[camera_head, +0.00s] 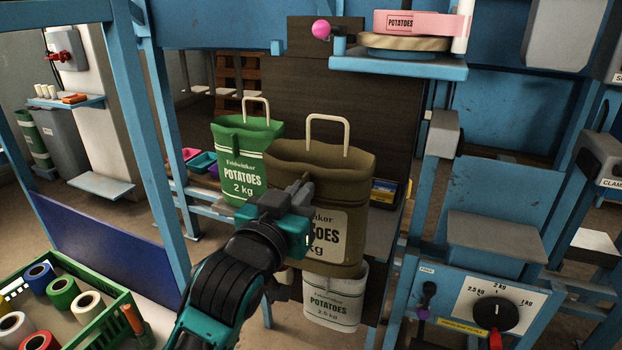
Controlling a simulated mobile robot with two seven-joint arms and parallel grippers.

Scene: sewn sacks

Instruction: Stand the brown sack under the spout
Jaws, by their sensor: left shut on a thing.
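The brown sack (320,163), labelled as potatoes and with a pale loop handle, is upright in the middle of the view. My left gripper (305,190) is shut on its front side, and the gripper and wrist cover part of the label. The fingertips are hard to make out against the sack. The sack's bottom overlaps a white sack behind or below it; I cannot tell whether the brown sack rests on anything. I cannot pick out the spout with certainty. My right gripper is not in view.
A green 2 kg sack (247,160) stands close on the left, and a white 2.5 kg sack (335,297) is lower down. A blue shelf (400,66) juts out above right. A dial panel (490,308) is at lower right, a green crate (98,290) at lower left.

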